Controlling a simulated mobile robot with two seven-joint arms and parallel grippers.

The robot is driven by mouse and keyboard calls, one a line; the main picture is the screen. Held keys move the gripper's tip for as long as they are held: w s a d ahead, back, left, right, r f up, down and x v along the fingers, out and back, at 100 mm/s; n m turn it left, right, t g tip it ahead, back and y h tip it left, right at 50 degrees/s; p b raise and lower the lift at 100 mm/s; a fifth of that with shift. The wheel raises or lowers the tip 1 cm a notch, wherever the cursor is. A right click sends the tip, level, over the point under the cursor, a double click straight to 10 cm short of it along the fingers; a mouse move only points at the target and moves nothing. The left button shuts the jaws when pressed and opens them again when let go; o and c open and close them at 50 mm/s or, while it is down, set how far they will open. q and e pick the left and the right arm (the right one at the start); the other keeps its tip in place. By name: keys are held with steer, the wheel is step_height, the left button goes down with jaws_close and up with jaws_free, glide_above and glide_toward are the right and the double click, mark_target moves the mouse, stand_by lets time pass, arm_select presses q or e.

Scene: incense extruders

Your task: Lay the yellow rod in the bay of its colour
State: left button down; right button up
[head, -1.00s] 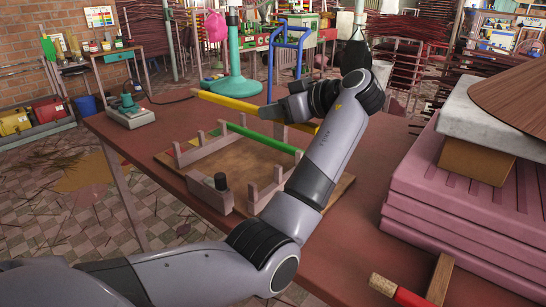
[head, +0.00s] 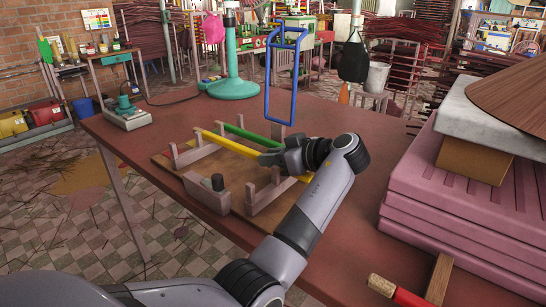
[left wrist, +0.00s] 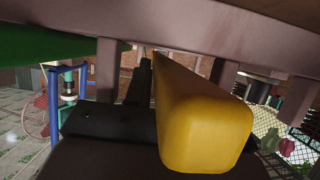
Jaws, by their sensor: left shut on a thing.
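The yellow rod (head: 232,145) lies low over the wooden rack (head: 215,170), roughly parallel to the green rod (head: 245,134) behind it. Its left end is at a middle post; I cannot tell whether it rests in the bay or hovers just above. My left gripper (head: 271,158) is shut on the yellow rod near the rack's right side. In the left wrist view the yellow rod (left wrist: 205,125) fills the middle, its end facing the camera. The green rod (left wrist: 45,47) shows at upper left there. My right gripper is not in view.
A blue wire frame (head: 267,90) stands behind the rack. Stacked pink slabs (head: 450,190) block the table's right side. A red rod (head: 405,296) lies at the bottom right. A small grey device (head: 128,118) sits at the left corner. The table behind the rack is mostly clear.

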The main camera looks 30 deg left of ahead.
arm_select(q)
steer(key=shift+f, duration=0.3)
steer(key=c, duration=1.2)
jaws_free()
steer(key=shift+r, duration=0.35)
steer(key=v, duration=0.7)
steer(key=shift+d+r, duration=0.1)
steer(key=shift+d, duration=0.1)
